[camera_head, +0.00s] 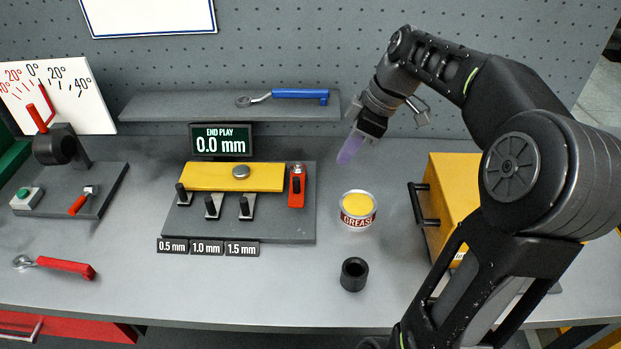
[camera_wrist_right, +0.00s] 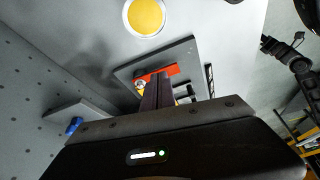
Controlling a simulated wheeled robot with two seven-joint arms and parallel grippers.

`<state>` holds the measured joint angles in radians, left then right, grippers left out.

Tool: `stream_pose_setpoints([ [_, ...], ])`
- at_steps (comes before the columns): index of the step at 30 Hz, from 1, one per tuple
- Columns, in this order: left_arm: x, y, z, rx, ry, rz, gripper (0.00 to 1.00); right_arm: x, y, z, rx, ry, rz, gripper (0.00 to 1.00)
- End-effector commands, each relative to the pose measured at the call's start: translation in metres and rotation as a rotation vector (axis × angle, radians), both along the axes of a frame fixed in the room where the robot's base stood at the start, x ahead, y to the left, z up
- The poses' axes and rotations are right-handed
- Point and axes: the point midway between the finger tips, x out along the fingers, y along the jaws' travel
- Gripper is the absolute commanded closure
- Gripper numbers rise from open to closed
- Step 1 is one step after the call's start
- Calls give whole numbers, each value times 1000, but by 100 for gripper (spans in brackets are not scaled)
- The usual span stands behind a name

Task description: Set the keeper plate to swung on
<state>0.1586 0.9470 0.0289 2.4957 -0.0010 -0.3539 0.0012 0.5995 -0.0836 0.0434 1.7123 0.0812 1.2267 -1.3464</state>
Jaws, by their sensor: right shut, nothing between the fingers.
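The red-orange plate (camera_head: 297,187) with a bolt head at its far end looks like the keeper plate. It lies lengthwise towards me beside the right end of a yellow bar (camera_head: 225,177) on a grey base (camera_head: 300,228). It also shows in the right wrist view (camera_wrist_right: 165,74), partly behind the fingers. My right gripper (camera_head: 347,153) is shut and empty, raised to the right of the plate and apart from it. In the right wrist view its closed fingers (camera_wrist_right: 158,92) point towards the base. My left gripper is not in view.
A grease tin (camera_head: 357,211) and a black ring (camera_head: 354,274) stand right of the base. A yellow box (camera_head: 450,185) with a black handle is farther right. A shelf (camera_head: 200,106) holds a blue-handled wrench (camera_head: 290,94). The display (camera_head: 220,140) reads 0.0 mm.

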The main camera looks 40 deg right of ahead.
Motion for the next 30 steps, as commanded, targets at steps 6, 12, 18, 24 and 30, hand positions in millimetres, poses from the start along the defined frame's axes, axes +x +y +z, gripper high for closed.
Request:
stream_pose_setpoints([
  [6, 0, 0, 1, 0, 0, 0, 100, 1, 2, -5, 1, 1, 1, 100],
  [12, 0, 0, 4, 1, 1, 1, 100, 7, 8, -27, 3, 4, 2, 100],
  [18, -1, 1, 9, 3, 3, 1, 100, 18, 17, -62, 3, 4, 2, 100],
  [24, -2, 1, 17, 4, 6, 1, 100, 32, 29, -92, 1, 1, 4, 100],
  [30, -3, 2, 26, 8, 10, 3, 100, 52, 47, -91, 1, 1, 3, 100],
])
